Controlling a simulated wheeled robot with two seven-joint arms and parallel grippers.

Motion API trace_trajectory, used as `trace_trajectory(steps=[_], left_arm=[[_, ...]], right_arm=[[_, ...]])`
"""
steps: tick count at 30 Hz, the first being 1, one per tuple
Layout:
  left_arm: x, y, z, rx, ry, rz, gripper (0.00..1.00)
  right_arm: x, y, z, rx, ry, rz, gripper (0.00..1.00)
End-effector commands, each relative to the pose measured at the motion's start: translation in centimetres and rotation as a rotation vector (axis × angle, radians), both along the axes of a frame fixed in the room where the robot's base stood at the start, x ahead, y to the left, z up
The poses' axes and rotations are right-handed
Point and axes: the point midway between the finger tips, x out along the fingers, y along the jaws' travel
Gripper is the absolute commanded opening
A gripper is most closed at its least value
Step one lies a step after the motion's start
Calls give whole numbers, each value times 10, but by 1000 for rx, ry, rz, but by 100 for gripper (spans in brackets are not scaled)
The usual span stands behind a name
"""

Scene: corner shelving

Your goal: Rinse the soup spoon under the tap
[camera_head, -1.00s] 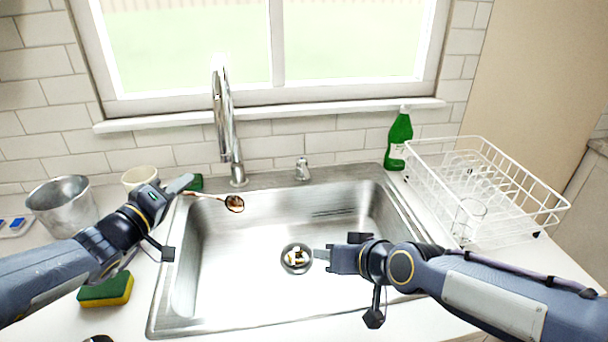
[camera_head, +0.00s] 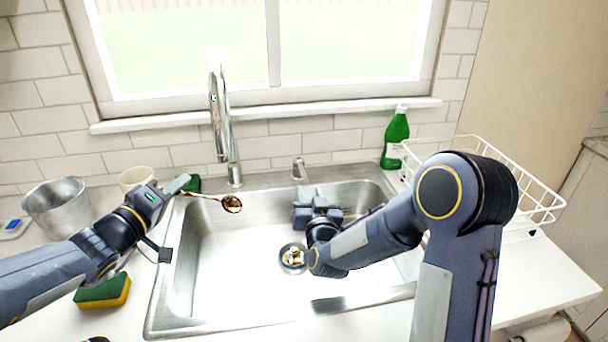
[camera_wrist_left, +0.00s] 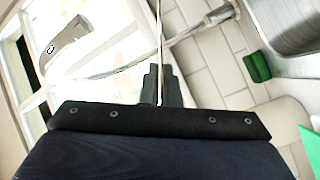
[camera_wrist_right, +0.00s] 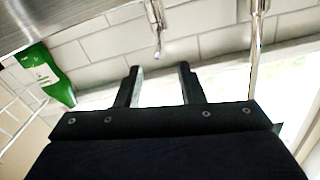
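The soup spoon (camera_head: 231,203) has a brown residue in its bowl and is held over the sink's left back corner. My left gripper (camera_head: 182,188) is shut on its handle; the thin handle also shows between the fingers in the left wrist view (camera_wrist_left: 159,45). The chrome tap (camera_head: 223,125) stands behind the sink, and no water stream shows. A small chrome lever (camera_head: 299,170) stands right of the tap; it also shows in the right wrist view (camera_wrist_right: 155,25). My right gripper (camera_head: 317,192) is open and empty at the back of the sink, its fingers (camera_wrist_right: 159,75) towards the lever.
The steel sink (camera_head: 190,265) holds a drain (camera_head: 292,258) with small bits in it. A green bottle (camera_head: 396,138) and white dish rack (camera_head: 545,200) stand right. A metal pot (camera_head: 57,206), cream cup (camera_head: 136,177) and sponge (camera_head: 103,292) are left.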

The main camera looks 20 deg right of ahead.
Motion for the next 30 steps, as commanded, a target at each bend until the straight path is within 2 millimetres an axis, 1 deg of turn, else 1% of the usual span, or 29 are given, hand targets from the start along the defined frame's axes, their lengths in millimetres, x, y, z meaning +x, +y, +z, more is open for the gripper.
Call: trace_trajectory(steps=[1,3,9,12,15,20,27,29,30], left_arm=[[0,0,0,0,0,0,0],[0,0,0,0,0,0,0],[0,0,0,0,0,0,0],[0,0,0,0,0,0,0],[0,0,0,0,0,0,0],[0,0,0,0,0,0,0],[0,0,0,0,0,0,0],[0,0,0,0,0,0,0],[0,0,0,0,0,0,0]], right_arm=[[10,-3,0,0,-1,-1,35],[24,-6,0,0,-1,-1,35],[63,-14,0,0,-1,-1,35],[78,-17,0,0,-1,0,35],[88,-19,0,0,1,0,35],[95,-21,0,0,2,1,35],[96,-21,0,0,2,1,35],[95,-21,0,0,2,1,29],[95,-21,0,0,2,1,23]])
